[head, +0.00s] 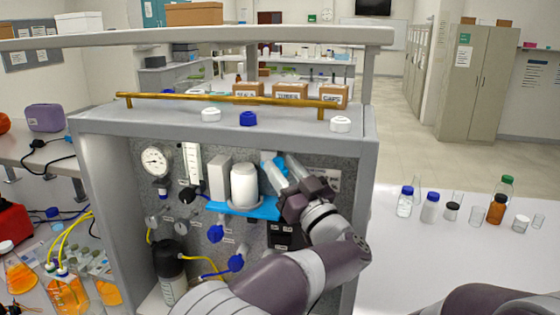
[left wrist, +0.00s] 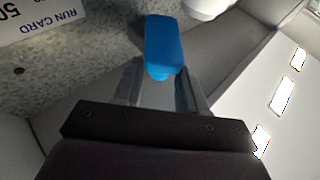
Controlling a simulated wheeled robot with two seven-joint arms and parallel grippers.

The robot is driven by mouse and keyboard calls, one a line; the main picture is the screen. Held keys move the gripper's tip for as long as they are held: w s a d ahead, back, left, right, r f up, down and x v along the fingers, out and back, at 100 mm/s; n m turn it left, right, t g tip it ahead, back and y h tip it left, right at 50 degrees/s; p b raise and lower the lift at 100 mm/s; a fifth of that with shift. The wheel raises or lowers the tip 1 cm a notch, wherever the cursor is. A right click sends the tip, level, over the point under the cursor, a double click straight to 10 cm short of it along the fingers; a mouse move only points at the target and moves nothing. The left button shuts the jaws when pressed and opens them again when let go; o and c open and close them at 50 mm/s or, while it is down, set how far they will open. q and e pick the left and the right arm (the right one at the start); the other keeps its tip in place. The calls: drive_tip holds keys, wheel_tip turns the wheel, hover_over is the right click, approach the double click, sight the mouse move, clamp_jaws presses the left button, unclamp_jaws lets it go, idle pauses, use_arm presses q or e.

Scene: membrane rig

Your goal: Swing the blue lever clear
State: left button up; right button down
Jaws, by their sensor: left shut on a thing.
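In the left wrist view, the lever's blue end (left wrist: 164,47) sits between the two fingers of the left gripper (left wrist: 160,75). The fingers and the cylinder hide part of the lever in the head view. My right gripper is not in view.
Blue knobs (head: 236,263) and a gauge (head: 156,160) are on the panel. The cabinet's right wall (head: 366,170) stands close to my left arm. Several bottles (head: 430,208) stand on the right bench.

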use_arm(q)
drive_tip(key=shift+d+r+n+g+y+p, duration=0.1)
drive_tip(key=shift+n+g+y+p, duration=0.25)
drive_tip(key=shift+y, duration=0.35)
drive_tip(key=o, duration=0.8)
drive_tip(key=shift+c, duration=0.2)
drive_tip(key=shift+w, duration=0.15)
